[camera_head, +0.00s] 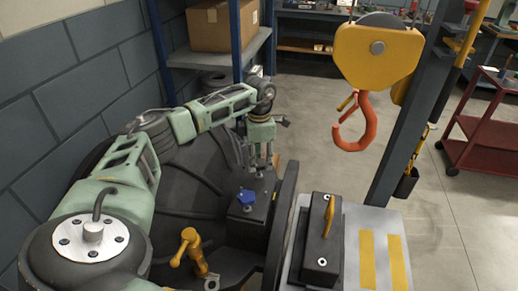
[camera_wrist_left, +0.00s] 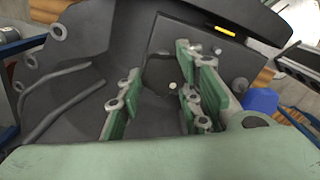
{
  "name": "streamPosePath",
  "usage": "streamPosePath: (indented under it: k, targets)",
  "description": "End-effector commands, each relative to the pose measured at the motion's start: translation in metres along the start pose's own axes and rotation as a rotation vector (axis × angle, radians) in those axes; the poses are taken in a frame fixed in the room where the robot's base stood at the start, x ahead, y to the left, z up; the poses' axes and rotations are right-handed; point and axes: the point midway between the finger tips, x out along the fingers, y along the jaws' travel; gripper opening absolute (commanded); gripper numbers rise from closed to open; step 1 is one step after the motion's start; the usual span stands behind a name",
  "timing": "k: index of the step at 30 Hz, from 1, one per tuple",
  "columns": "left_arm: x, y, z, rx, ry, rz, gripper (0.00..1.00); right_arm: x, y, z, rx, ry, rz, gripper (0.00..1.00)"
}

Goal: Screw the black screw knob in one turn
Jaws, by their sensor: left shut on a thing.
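My left gripper (camera_head: 264,160) reaches down over the dark casing half (camera_head: 205,180) in the head view. In the left wrist view its green-padded fingers (camera_wrist_left: 158,88) stand on both sides of the black screw knob (camera_wrist_left: 160,70), shut on it. The knob is dark against the dark casing, with a small pale dot near it, so its outline is hard to make out. In the head view I cannot make out the knob at the fingertips. My right gripper is not in view.
A blue knob (camera_head: 246,197) sits on the casing close to the left gripper; it also shows in the left wrist view (camera_wrist_left: 260,101). A yellow valve handle (camera_head: 190,246) stands nearer. A dark block with a yellow handle (camera_head: 322,240) and an orange hook (camera_head: 356,128) are to the right.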

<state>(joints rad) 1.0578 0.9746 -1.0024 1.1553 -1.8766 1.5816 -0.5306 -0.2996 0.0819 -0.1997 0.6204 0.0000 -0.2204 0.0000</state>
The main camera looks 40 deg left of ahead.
Motion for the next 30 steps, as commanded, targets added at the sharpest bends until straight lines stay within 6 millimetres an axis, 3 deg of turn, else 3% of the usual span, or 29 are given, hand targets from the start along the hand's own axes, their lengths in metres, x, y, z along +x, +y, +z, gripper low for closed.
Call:
streamPosePath:
  k: [1,30]
  targets:
    - [-0.003,0.007,-0.003,0.032,-0.002,0.015,0.07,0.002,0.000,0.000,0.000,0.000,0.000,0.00]
    - [-0.006,0.004,0.006,0.956,-0.004,0.024,0.07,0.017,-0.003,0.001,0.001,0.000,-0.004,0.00]
